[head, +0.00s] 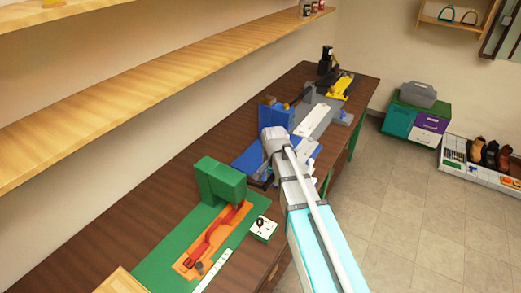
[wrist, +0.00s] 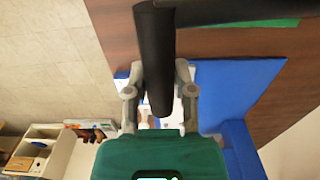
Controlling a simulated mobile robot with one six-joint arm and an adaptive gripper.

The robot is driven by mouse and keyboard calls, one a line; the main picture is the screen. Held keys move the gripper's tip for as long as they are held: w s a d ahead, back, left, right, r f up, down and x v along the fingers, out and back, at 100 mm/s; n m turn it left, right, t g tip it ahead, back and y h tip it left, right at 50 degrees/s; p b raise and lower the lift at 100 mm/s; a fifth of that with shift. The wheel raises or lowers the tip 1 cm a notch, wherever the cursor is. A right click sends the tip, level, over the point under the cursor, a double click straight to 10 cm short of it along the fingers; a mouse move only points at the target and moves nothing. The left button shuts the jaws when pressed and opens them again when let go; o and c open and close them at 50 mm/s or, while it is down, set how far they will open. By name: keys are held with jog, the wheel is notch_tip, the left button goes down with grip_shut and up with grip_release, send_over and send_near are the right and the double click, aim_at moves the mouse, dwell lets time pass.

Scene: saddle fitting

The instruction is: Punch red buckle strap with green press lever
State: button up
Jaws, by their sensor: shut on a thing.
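The green press (head: 220,180) stands on a green base at the lower left of the head view. The red strap (head: 213,238) lies on an orange bed on that base, its upper end by the press head. My gripper (wrist: 160,72) is shut on a black round bar (wrist: 156,35), with one finger on each side. The bar joins a dark crosspiece at the top of the wrist view. I cannot tell which press this bar belongs to. In the head view my arm mostly hides the gripper, beside the blue station.
A blue station (head: 277,115) stands farther along the brown bench (head: 130,215), then a grey and a yellow one. A long wooden shelf (head: 130,85) hangs above.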

jog(key=shift+s+d+f, duration=0.1)
jog(key=shift+s, duration=0.05)
jog(key=shift+s+d+f+b, duration=0.1)
jog(key=shift+d+f+b, duration=0.05)
jog(key=shift+f+b, duration=0.9)
jog(key=shift+o, duration=0.2)
jog(key=shift+d+f+b, duration=0.1)
jog(key=shift+f+b, duration=0.95)
jog(key=shift+r, duration=0.1)
jog(key=shift+r+p, duration=1.35)
jog(key=shift+p, duration=0.15)
jog(key=shift+c, duration=0.2)
jog(key=shift+r, duration=0.2)
